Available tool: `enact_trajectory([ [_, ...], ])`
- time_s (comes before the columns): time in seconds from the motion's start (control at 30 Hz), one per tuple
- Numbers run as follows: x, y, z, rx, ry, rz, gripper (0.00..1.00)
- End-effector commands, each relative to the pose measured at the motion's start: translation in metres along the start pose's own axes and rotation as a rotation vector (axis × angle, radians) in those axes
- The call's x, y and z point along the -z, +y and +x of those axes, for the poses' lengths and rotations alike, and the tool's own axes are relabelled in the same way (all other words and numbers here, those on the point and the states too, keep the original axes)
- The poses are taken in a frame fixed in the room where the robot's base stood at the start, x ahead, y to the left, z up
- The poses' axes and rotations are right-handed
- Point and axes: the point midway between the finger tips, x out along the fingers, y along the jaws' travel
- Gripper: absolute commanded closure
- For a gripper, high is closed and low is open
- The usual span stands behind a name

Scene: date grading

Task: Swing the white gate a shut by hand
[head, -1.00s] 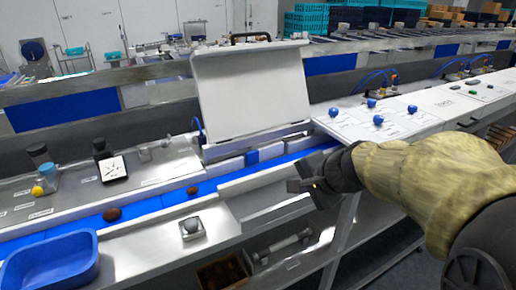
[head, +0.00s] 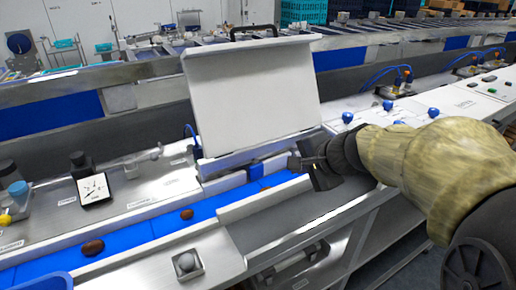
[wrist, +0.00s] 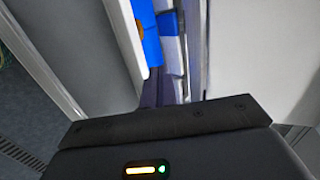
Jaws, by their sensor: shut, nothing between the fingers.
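A large white panel (head: 255,95) with a black handle on its top edge stands raised over the blue belt (head: 150,228). Low white pieces (head: 225,168) with a blue block (head: 255,171) between them sit beneath it at the belt's far side. No label shows, so I cannot tell which white part is gate a. My gripper (head: 308,165) is shut and empty, to the right of the panel's lower edge, near the belt's front rail (head: 258,198). Contact cannot be made out. The wrist view shows the dark gripper body (wrist: 165,122) below a white edge and blue belt.
Brown dates (head: 92,247) lie on the belt at left. A grey box with a round knob (head: 187,263) sits at the front. A black-framed dial (head: 93,190) and jars stand at left. Blue knobs (head: 347,117) stand on the white deck at right.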

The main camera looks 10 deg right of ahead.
Motion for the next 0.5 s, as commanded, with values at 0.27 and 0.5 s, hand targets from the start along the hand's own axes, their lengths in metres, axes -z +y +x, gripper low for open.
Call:
enact_trajectory([
  [0.27,-0.002,0.000,0.001,0.000,-0.003,-0.003,1.00],
  [0.5,-0.002,0.000,0.016,-0.003,-0.005,-0.002,1.00],
])
